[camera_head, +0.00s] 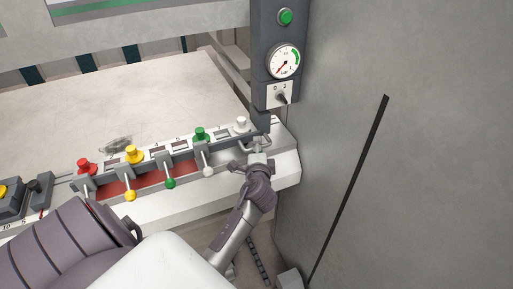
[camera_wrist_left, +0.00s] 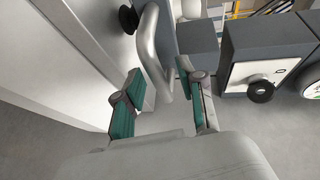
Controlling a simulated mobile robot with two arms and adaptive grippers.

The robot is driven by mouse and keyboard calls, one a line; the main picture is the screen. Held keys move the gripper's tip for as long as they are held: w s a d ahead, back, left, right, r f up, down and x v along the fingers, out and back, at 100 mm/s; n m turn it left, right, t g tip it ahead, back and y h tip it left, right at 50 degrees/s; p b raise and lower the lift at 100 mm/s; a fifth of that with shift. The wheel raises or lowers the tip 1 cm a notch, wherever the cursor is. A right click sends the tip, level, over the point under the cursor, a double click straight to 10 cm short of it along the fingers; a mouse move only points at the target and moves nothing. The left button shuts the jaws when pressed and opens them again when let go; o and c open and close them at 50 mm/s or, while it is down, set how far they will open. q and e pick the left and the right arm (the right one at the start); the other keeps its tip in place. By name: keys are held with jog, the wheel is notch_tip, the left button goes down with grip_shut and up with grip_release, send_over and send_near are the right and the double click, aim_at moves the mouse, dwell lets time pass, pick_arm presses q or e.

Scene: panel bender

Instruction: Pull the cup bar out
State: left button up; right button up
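A light grey bent bar handle (camera_wrist_left: 150,42) shows in the left wrist view, beside a pale panel. A black round cup or knob (camera_wrist_left: 127,19) is close to its upper end. My left gripper (camera_wrist_left: 164,92) is open, its two green-padded fingers apart, with the handle's lower end between them. I cannot tell whether either finger touches it. In the head view my left gripper (camera_head: 257,160) is at the right end of the white machine ledge, below the dark control post. The gripper hides much of the handle there. My right gripper is not in view.
The dark control post (camera_head: 264,62) carries a gauge (camera_head: 284,61), a green button and a switch. Red, yellow, green and white knobs line the ledge (camera_head: 285,170), left of the gripper. A large grey wall (camera_head: 430,150) stands close on the right.

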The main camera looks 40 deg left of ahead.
pick_arm(q)
jog(key=shift+a+f, duration=0.1)
jog(key=shift+s, duration=0.15)
jog(key=v, duration=1.2)
jog(key=shift+w, duration=0.2)
